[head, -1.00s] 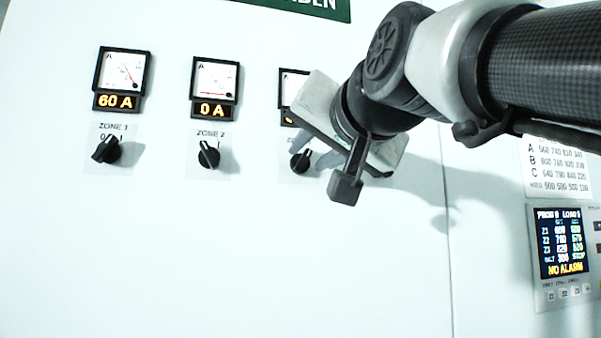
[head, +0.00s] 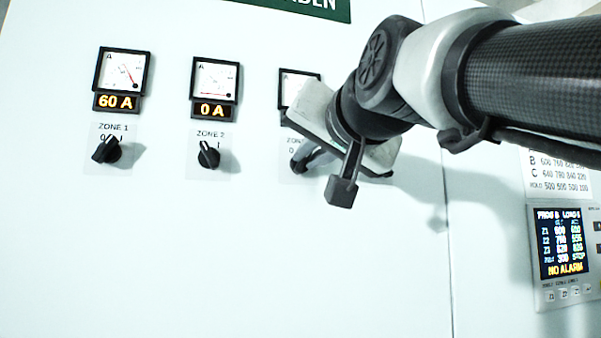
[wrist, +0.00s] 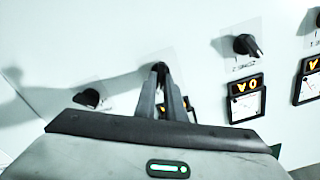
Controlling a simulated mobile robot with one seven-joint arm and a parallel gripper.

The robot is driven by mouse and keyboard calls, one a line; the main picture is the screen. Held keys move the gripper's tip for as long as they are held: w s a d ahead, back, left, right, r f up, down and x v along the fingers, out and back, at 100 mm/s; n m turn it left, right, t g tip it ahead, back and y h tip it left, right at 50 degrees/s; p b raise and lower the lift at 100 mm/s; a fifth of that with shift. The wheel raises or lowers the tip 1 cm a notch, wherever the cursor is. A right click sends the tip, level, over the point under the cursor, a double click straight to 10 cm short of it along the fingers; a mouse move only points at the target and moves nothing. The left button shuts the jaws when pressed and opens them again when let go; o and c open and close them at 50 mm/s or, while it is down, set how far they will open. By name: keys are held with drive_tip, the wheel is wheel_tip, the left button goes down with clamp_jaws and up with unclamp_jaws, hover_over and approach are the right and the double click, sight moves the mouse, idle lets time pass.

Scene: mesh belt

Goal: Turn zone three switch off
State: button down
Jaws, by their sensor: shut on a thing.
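The zone three switch is a black rotary knob on the pale panel, third in the row. In the head view my fingers cover it, so its pointing direction cannot be read. In the wrist view the knob (wrist: 159,67) shows dark between my fingertips. My gripper (head: 299,162) is shut on the knob, and it also shows in the wrist view (wrist: 160,74). The zone three meter (head: 297,88) is above, partly hidden by my gripper. Its orange readout is mostly hidden.
The zone 1 knob (head: 107,149) and zone 2 knob (head: 209,154) stand to the left, under meters reading 60 A and 0 A. Another black knob (wrist: 88,97) shows in the wrist view. A display (head: 562,244) is at right. The panel below is clear.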

drive_tip(key=n+b, duration=0.3)
drive_tip(key=n, duration=0.8)
drive_tip(key=shift+a, duration=0.2)
drive_tip(key=shift+n, duration=0.4)
drive_tip(key=c, duration=1.8)
unclamp_jaws()
drive_tip(key=shift+c, duration=0.2)
drive_tip(key=shift+s, duration=0.15)
